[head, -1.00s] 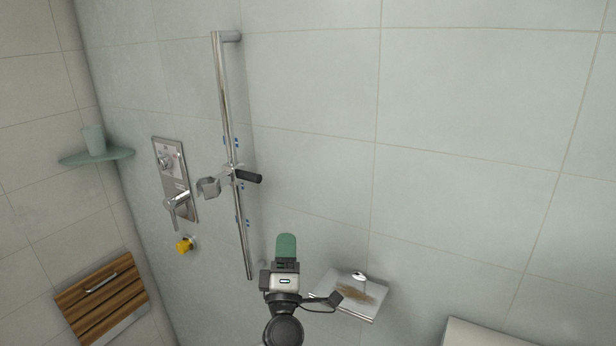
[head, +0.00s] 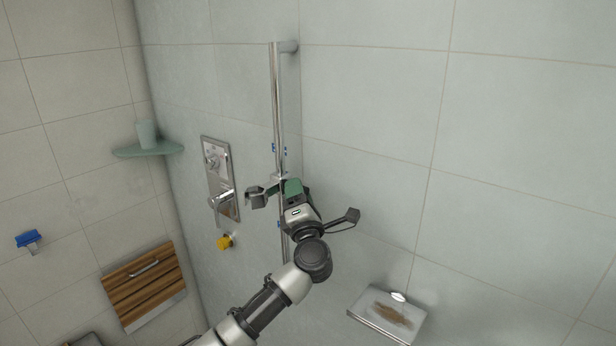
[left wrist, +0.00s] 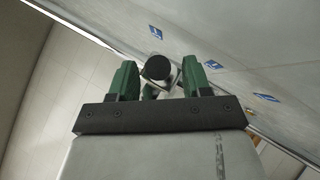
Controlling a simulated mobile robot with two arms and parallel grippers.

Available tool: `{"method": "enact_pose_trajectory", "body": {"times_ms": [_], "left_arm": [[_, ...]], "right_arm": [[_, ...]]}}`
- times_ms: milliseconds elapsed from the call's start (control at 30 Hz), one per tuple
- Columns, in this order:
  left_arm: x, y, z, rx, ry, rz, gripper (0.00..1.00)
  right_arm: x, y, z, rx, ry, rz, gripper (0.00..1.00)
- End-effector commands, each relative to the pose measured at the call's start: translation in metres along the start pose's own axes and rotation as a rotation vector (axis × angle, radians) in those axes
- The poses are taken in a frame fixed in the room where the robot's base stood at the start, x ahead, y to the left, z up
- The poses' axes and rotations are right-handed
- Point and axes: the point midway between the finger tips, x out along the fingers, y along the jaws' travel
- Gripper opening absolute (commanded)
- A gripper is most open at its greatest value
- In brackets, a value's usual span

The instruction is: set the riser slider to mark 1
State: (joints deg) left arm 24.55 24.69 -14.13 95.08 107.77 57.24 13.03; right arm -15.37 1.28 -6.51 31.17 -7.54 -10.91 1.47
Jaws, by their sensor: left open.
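The chrome riser rail (head: 276,110) stands upright on the tiled wall in the head view. Its slider carries a grey holder (head: 256,197) to the left, around the rail's lower half. My left gripper (head: 290,187) is at the slider and covers most of it and its black handle. In the left wrist view, the round end of the black handle (left wrist: 158,67) shows between the two parted green fingers (left wrist: 160,80). Contact cannot be made out. Blue marks (head: 279,149) lie beside the rail; several also show in the left wrist view (left wrist: 213,64). Their numbers are unreadable.
A metal valve plate with lever (head: 220,180) and a yellow knob (head: 225,242) are left of the rail. A wooden fold-down seat (head: 145,285) is lower left. A soap shelf (head: 388,313) is lower right.

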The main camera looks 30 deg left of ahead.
Motion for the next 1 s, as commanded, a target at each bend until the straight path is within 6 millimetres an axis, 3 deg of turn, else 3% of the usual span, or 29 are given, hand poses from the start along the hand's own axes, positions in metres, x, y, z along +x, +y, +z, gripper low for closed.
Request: {"method": "enact_pose_trajectory", "body": {"times_ms": [133, 467, 767, 1000], "left_arm": [[0.0132, 0.0011, 0.0008, 0.001, 0.0, 0.001, 0.48], [0.0157, -0.0006, -0.0001, 0.0, 0.0, 0.0, 0.48], [0.0154, 0.0, 0.0004, 0.0, -0.001, 0.0, 0.03], [0.0149, -0.0007, 0.0003, -0.001, -0.002, 0.001, 0.0]], "right_arm": [[-0.006, 0.0011, -0.0003, -0.001, 0.0, 0.001, 0.48], [-0.0059, 0.0007, -0.0003, 0.0, 0.0, 0.001, 0.48], [-0.0059, 0.0009, -0.0003, -0.001, 0.0, 0.001, 0.48], [-0.005, 0.0009, -0.0002, -0.001, 0.0, 0.001, 0.48]]}}
